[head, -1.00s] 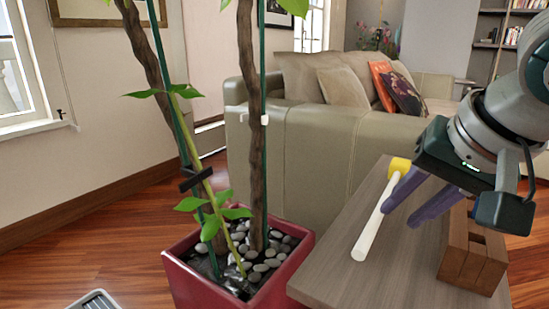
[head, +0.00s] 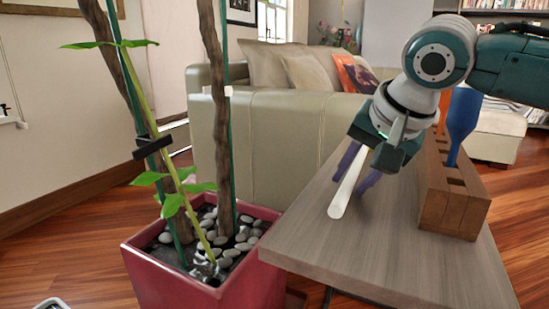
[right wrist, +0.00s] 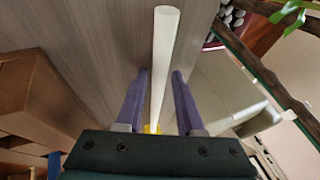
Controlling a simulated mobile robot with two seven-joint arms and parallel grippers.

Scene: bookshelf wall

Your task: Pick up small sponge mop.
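The small sponge mop has a white stick handle (head: 347,187) lying on the wooden table (head: 415,272). In the right wrist view the handle (right wrist: 165,50) runs between my fingers, and a bit of its yellow head (right wrist: 152,128) shows near the palm. The head is hidden behind my gripper in the head view. My right gripper (head: 352,183) points down over the mop, its purple fingers apart on either side of the handle. In the right wrist view my right gripper (right wrist: 159,74) shows gaps on both sides. My left gripper is not in view.
A slotted wooden block (head: 457,208) with a blue tool (head: 463,118) stands on the table right of my gripper. A red planter (head: 205,285) with a tall plant stands left of the table. A sofa (head: 270,145) is behind.

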